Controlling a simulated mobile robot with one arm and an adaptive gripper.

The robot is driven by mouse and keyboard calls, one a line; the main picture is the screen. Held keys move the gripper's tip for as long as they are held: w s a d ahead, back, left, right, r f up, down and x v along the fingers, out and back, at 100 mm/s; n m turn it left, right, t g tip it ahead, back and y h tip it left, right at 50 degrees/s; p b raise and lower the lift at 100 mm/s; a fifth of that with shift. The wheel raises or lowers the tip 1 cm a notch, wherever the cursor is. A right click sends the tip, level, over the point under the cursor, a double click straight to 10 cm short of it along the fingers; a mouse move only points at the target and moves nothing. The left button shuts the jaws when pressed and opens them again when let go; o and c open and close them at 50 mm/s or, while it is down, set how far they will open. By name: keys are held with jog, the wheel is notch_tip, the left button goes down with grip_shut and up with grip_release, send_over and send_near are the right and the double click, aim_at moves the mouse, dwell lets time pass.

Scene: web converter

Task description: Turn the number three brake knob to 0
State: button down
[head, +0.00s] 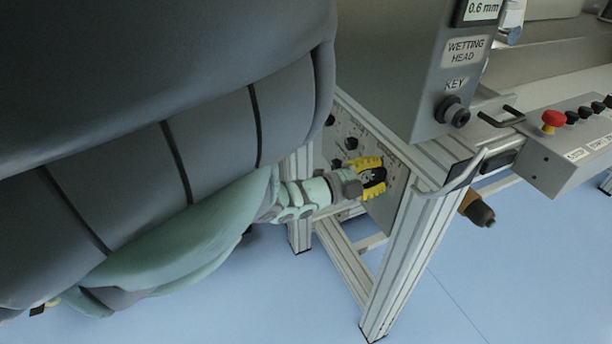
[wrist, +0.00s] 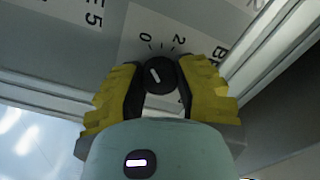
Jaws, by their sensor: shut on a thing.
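In the wrist view a round black knob (wrist: 157,75) with a white pointer line sits between the two yellow and black fingers of my gripper (wrist: 159,82), which are shut on it. The line leans up and to the left, towards the 0 printed on the light label (wrist: 150,23); a 2 is printed to the right of the 0. In the head view my gripper (head: 372,178) is at the grey panel (head: 385,210) and hides the knob.
In the head view, other black knobs (head: 351,143) sit on the panel close to my gripper. An aluminium frame post (head: 405,250) stands right of it. A grey cabinet (head: 400,65) overhangs above. A control box with a red button (head: 553,120) is at the right.

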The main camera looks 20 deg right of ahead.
jog(key=c, duration=0.6)
grip_release()
jog(key=shift+a, duration=0.1)
jog(key=a, duration=1.2)
jog(key=shift+s, duration=0.4)
